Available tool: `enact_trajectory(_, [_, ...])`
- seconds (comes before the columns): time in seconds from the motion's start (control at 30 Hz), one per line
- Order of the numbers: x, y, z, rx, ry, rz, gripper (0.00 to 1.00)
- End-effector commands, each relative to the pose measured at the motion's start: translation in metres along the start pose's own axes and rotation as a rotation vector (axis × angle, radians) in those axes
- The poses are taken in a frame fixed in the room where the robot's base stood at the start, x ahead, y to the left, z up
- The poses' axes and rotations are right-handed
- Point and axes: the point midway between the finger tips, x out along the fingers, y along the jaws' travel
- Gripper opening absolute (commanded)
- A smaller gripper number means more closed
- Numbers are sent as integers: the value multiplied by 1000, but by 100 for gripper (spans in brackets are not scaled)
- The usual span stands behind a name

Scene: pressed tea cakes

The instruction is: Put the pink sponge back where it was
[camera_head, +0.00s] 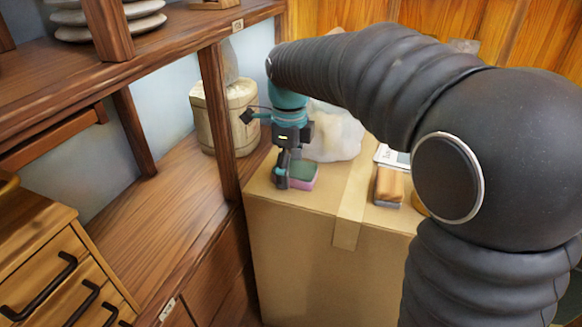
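The pink sponge (302,179), with a dark green top layer, is at the front left corner of the cardboard box (300,235) top, and appears to rest on it. My gripper (282,178) points down at the sponge's left end, its fingers overlapping that end in the picture. The fingers are seen edge-on, so I cannot tell whether they are open or shut on the sponge. My gripper hides part of the sponge's left side.
A whitish translucent bag (335,132) lies behind the sponge. A tan and grey block (388,187) and a white printed card (392,157) are to the right. A wooden shelf post (219,125) stands close to the left, with a pale lidded canister (207,118) behind it. Drawers (50,265) are at lower left.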

Motion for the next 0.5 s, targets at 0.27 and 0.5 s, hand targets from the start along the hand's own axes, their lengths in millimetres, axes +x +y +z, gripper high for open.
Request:
enact_trajectory(0.27, [0, 0, 0, 0, 0, 0, 83])
enact_trajectory(0.5, [-20, -1, 0, 0, -2, -2, 83])
